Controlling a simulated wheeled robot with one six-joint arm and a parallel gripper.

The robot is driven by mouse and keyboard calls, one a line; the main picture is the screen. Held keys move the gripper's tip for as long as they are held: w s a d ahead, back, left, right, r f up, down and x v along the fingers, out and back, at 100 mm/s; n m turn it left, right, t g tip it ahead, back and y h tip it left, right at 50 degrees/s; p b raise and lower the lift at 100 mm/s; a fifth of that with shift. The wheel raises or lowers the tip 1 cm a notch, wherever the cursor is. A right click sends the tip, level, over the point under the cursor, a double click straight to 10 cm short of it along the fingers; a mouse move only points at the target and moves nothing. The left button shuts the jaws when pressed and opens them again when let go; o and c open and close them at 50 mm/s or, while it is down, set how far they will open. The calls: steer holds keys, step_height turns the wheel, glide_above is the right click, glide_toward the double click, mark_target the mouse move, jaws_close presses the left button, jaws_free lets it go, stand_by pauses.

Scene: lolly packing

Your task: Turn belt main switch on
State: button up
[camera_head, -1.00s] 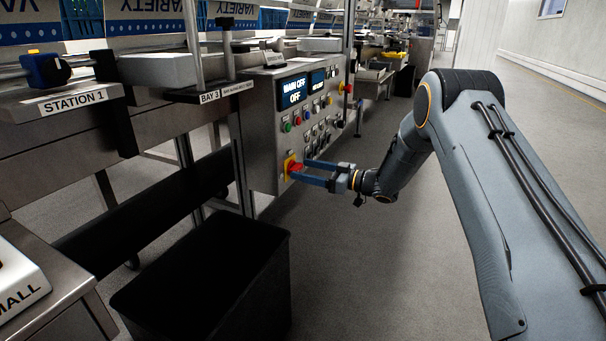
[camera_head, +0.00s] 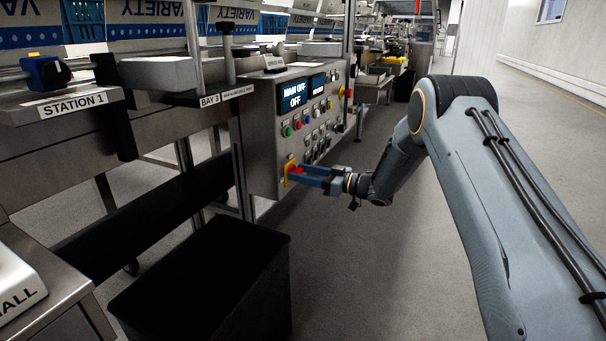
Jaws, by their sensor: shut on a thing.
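The belt main switch (camera_head: 293,170) is a red rotary handle on a yellow plate, low on the left of the grey control panel (camera_head: 268,150). My gripper (camera_head: 301,174) is at the switch, its blue fingers shut on the red handle and hiding part of it. The handle's exact angle is too small to tell. The panel's left display (camera_head: 294,95) reads "MAIN OFF" and "OFF". A second display beside it is too small to read.
Several coloured buttons (camera_head: 297,125) and small switches sit above the main switch. Another red knob on yellow (camera_head: 347,92) is at the panel's right. A black bin (camera_head: 200,285) stands on the floor below left. The floor (camera_head: 350,270) to the right is clear.

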steer(key=m+p, duration=0.2)
steer(key=m, duration=0.2)
steer(key=shift+p, duration=0.4)
steer(key=m, duration=0.4)
steer(key=m+p, duration=0.1)
steer(key=m, duration=0.3)
steer(key=m+p, duration=0.1)
steer(key=m, duration=0.4)
steer(key=shift+w+d+f, duration=0.1)
steer(key=shift+f, duration=0.25)
steer(key=shift+m+p, duration=0.3)
steer(key=shift+m, duration=0.1)
steer(key=o, duration=1.1)
steer(key=shift+c, duration=0.2)
